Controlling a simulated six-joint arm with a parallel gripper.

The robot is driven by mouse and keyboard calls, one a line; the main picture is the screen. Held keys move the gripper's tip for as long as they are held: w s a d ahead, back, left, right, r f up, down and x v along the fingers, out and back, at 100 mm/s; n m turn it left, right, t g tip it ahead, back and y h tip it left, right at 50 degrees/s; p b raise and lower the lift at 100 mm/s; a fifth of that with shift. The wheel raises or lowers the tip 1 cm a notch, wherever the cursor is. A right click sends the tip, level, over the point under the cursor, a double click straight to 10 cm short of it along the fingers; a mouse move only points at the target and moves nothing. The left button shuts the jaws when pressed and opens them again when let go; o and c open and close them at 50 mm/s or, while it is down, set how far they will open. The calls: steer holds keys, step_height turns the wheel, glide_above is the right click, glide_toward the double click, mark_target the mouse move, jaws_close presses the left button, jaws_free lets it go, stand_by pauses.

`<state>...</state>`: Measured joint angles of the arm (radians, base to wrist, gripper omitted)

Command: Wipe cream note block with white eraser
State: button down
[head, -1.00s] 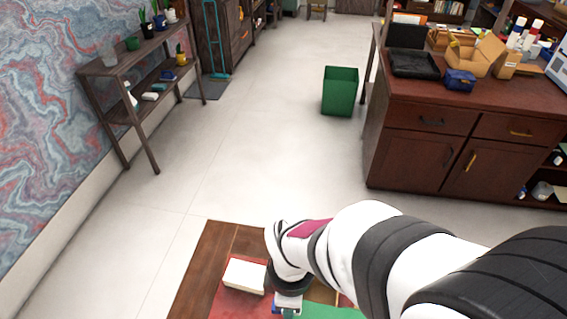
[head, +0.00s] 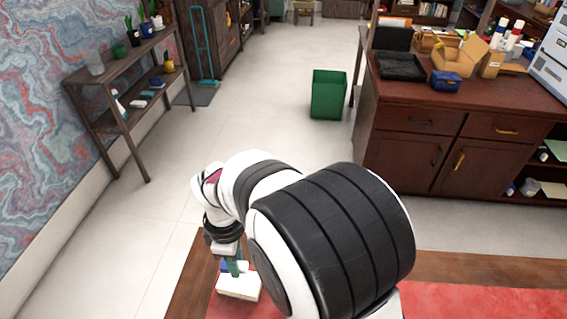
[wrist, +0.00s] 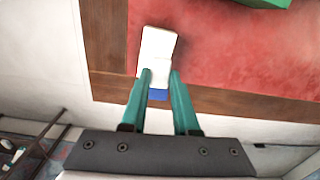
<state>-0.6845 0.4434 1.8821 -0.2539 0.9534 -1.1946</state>
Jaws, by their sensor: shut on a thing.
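The cream note block (head: 238,288) lies on the red desk mat near its left end. In the wrist view the block (wrist: 160,45) is a pale shape just beyond the fingertips. My gripper (head: 236,267) points down at the block with its teal fingers. The fingers (wrist: 160,76) are shut on the eraser, whose blue part (wrist: 158,95) shows between them; it also shows in the head view (head: 227,267). The eraser is at or just above the block's far edge; I cannot tell whether they touch. Its white part is hard to separate from the pale block.
The red mat (head: 470,300) lies on the wooden desk (head: 185,285), with open mat to the right of the block. A green object (wrist: 262,2) is at the top of the wrist view. The floor drops away beyond the desk edge.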

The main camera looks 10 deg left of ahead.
mark_target(249, 282)
steer(key=shift+w+a, duration=0.25)
steer(key=shift+a, duration=0.35)
steer(key=shift+w+a, duration=0.2)
steer(key=shift+a, duration=0.35)
steer(key=shift+f, duration=3.95)
steer(key=shift+s+d+f, duration=0.1)
steer(key=shift+d, duration=1.8)
steer(key=shift+a, duration=1.95)
steer(key=shift+r, duration=4.1)
steer(key=shift+f, duration=0.25)
